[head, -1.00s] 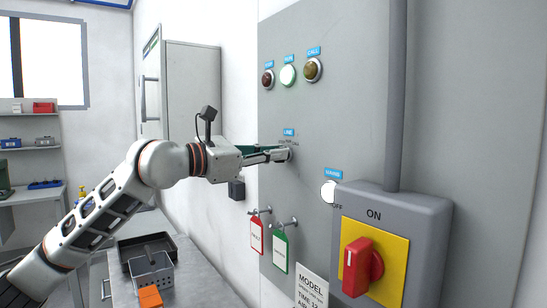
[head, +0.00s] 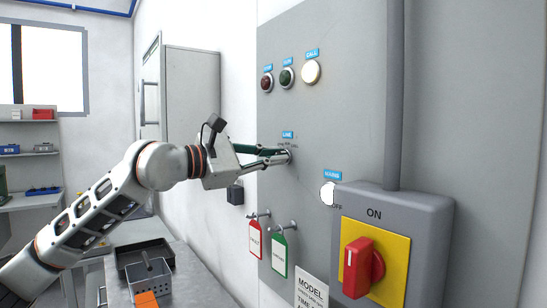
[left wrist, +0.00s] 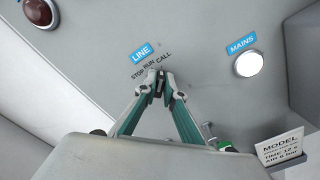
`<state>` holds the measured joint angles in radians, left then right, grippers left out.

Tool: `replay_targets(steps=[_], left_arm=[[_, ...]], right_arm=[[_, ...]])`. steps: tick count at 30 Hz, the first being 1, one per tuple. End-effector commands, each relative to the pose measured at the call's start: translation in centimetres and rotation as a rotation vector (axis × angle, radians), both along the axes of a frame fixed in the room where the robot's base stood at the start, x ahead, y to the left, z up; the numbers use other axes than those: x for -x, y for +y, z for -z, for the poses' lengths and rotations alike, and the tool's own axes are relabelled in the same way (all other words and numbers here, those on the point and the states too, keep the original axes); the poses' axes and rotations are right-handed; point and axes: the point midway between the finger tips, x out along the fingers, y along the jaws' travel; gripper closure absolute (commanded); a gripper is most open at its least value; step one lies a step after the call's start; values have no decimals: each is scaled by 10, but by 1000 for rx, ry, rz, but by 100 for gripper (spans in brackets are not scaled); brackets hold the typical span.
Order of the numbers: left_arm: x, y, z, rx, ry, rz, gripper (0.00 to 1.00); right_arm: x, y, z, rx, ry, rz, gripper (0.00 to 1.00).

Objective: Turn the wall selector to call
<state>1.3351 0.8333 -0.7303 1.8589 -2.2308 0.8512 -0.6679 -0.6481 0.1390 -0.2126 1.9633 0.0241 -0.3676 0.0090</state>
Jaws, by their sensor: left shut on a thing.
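The wall selector (left wrist: 156,83) is a small dark knob under the blue LINE label on the grey wall panel (head: 320,120), with STOP, RUN and CALL printed above it. My left gripper (head: 286,157) is shut on it; in the left wrist view the fingertips (left wrist: 160,79) close around the knob and hide most of it. The knob's exact pointing is hard to see. Above it, the CALL lamp (head: 311,72) is lit pale white. The RUN lamp (head: 287,77) is dark green and the STOP lamp (head: 267,82) is dark red, both unlit. My right gripper is not in view.
A white MAINS lamp (head: 328,193) glows to the lower right. A red rotary switch (head: 362,268) on a yellow plate sits on a grey box. Red (head: 256,240) and green (head: 279,253) tags hang below the selector. A bench with trays (head: 125,262) is lower left.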

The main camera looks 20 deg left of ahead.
Motion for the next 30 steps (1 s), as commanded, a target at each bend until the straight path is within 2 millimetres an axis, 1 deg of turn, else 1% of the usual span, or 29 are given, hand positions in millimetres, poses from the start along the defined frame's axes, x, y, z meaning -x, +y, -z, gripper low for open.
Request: replay_targets(steps=[9, 10, 12, 23, 26, 30], left_arm=[[0, 0, 0, -3, -4, 0, 100], [0, 0, 0, -3, -4, 0, 89], [0, 0, 0, -2, -4, 0, 74], [1, 1, 0, -1, -2, -1, 74], [7, 7, 0, -2, -2, -2, 74], [24, 21, 1, -3, -1, -4, 74]], right_arm=[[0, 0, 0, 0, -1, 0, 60], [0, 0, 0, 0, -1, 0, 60], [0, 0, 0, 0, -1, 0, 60], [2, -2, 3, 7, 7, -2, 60], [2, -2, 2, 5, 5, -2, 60], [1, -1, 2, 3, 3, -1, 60]])
